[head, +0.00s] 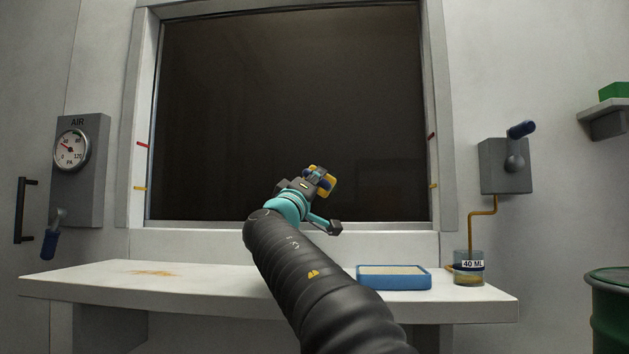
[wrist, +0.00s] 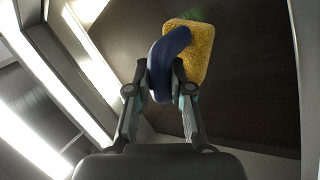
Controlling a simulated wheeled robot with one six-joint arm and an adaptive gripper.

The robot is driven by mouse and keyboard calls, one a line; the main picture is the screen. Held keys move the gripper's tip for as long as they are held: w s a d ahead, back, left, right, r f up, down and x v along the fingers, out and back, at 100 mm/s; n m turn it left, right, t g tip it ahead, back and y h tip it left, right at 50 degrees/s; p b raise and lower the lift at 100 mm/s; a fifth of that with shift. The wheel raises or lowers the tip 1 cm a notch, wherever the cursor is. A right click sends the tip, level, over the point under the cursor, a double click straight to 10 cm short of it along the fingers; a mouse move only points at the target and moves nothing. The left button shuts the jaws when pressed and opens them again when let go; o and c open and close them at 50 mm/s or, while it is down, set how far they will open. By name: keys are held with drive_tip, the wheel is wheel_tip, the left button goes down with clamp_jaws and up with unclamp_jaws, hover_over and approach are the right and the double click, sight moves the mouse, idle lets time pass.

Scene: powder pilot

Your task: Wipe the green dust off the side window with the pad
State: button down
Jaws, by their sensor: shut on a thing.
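The pad (wrist: 197,50) is yellow with a curved blue handle (wrist: 164,62). My gripper (wrist: 161,90) is shut on the blue handle, and the pad sits beyond the fingertips. In the head view the yellow pad (head: 328,188) shows at the end of my arm, in front of the lower middle of the dark window (head: 240,110). I cannot tell whether the pad touches the glass. A faint green patch of dust (wrist: 197,11) shows on the dark pane at the top of the wrist view. No green dust is clear on the pane in the head view.
A white bench (head: 90,278) runs below the window, with an orange-yellow smear (head: 152,273) at left. A blue tray (head: 393,283) and a 40 ML jar (head: 469,269) stand at right. A gauge box (head: 82,185) and a lever box (head: 506,166) flank the window frame.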

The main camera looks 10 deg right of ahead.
sight(334, 180)
drive_tip(key=shift+w+d, duration=0.25)
drive_tip(key=shift+w, duration=0.5)
idle(0.3)
drive_tip(key=shift+s+d+f+b, duration=0.1)
drive_tip(key=shift+s+d+b, duration=0.15)
drive_tip(key=shift+d, duration=0.3)
drive_tip(key=shift+s+d+b, duration=0.15)
drive_tip(key=shift+d+b, duration=0.2)
drive_tip(key=shift+d, duration=0.15)
drive_tip(key=shift+s+d, duration=0.3)
drive_tip(key=shift+d, duration=0.5)
drive_tip(key=shift+w+d, duration=0.1)
drive_tip(key=shift+w, duration=0.05)
drive_tip(key=shift+w+a+p, duration=0.1)
drive_tip(key=shift+w+a, duration=0.15)
drive_tip(key=shift+a, duration=0.4)
drive_tip(key=shift+w+a+p, duration=0.15)
drive_tip(key=shift+w+a, duration=0.15)
drive_tip(key=shift+a, duration=0.3)
drive_tip(key=shift+w+a+p, duration=0.1)
drive_tip(key=shift+w+a, duration=0.15)
drive_tip(key=shift+a, duration=0.4)
